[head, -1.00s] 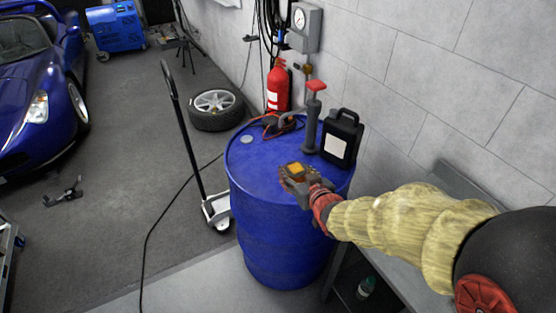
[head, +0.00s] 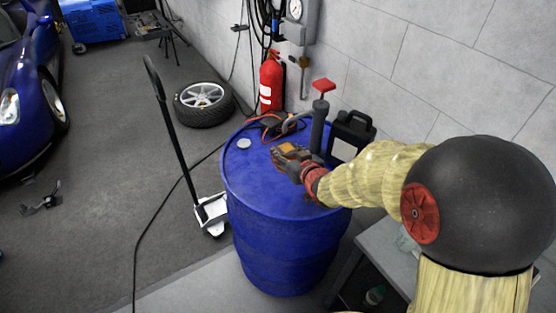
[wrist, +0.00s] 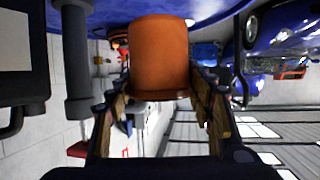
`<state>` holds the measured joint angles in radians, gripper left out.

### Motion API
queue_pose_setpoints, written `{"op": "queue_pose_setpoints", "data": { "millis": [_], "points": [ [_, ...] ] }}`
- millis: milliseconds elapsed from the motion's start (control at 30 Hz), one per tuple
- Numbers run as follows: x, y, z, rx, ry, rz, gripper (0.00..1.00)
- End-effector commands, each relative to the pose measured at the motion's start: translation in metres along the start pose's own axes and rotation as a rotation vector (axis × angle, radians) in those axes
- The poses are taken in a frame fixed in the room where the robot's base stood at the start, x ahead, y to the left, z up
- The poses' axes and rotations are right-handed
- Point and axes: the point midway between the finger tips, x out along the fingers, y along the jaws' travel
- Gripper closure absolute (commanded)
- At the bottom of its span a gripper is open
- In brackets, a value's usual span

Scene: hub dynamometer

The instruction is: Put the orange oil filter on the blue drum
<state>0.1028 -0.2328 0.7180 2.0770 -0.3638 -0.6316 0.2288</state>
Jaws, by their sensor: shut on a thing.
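The orange oil filter (head: 287,147) is between the fingers of my gripper (head: 285,156), over the top of the blue drum (head: 262,182). In the wrist view the orange cylinder (wrist: 159,55) sits between the two fingers of my gripper (wrist: 160,98), which is shut on it. The blue drum top (wrist: 215,8) shows along the upper edge of that view, close to the filter's far end. I cannot tell whether the filter touches the drum. My gripper hides part of the filter in the head view.
A pale cap (head: 244,143) is at the left. The front of the top is clear. A trolley (head: 211,212) stands left.

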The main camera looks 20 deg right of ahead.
Motion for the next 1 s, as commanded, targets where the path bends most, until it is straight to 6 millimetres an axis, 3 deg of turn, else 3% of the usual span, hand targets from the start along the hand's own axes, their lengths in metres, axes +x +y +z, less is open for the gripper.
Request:
{"op": "queue_pose_setpoints", "data": {
  "millis": [200, 400, 667, 867, 1000],
  "points": [
    [0.051, 0.010, 0.015, 0.001, -0.002, -0.001, 0.82],
    [0.082, 0.016, 0.030, -0.001, 0.002, -0.001, 0.82],
    [0.096, 0.018, 0.037, -0.001, 0.002, -0.001, 0.82],
    [0.108, 0.019, 0.062, 0.001, 0.000, -0.001, 0.82],
    [0.109, 0.019, 0.064, -0.001, 0.003, 0.000, 0.82]
  ]
}}
